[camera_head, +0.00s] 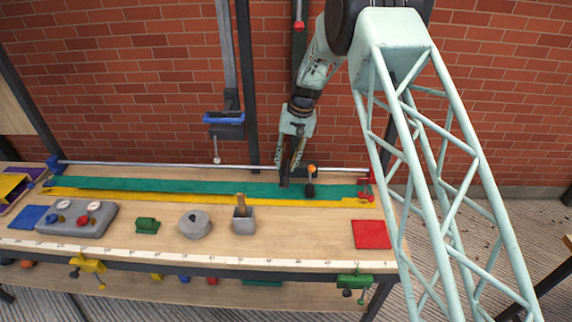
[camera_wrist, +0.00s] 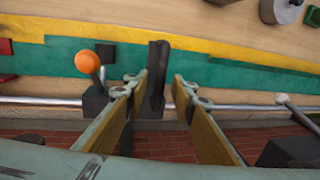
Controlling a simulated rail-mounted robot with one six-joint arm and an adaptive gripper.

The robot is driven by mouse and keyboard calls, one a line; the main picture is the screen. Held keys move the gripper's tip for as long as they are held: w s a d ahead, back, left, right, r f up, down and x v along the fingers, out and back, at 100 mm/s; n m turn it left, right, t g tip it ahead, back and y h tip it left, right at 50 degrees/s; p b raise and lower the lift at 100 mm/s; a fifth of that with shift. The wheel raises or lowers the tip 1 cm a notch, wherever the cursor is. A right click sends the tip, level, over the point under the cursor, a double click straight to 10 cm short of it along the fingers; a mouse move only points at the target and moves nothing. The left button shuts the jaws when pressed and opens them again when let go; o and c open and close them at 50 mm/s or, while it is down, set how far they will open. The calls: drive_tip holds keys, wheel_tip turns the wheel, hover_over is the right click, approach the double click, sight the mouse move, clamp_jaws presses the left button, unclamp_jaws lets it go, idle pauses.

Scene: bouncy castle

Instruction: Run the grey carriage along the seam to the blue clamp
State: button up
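The dark grey carriage (camera_wrist: 157,72), seen as an upright post, rides at the silver rod along the green and yellow seam. A dark block with an orange knob (camera_wrist: 88,62) sits beside it; I cannot tell if they are joined. The knob is also in the head view (camera_head: 311,169). My gripper (camera_wrist: 160,78) points down near the seam's right end, its fingers apart on either side of the post, with gaps visible. The blue clamp (camera_head: 54,164) is at the rod's far left end. The green strip (camera_head: 150,186) and yellow strip (camera_head: 150,196) run between.
A hanging post with a blue bar (camera_head: 224,118) ends in a pale ball over the rod, left of my gripper. A red clamp (camera_head: 366,190) is at the right end. A grey block with a wooden handle (camera_head: 243,218), a grey disc (camera_head: 194,224) and a red square (camera_head: 371,235) lie in front.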

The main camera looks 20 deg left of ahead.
drive_tip(key=shift+f, duration=0.25)
clamp_jaws()
drive_tip(key=shift+a, duration=0.15)
drive_tip(key=s+a, duration=0.2)
drive_tip(key=a, duration=0.6)
drive_tip(key=shift+s+a, duration=0.4)
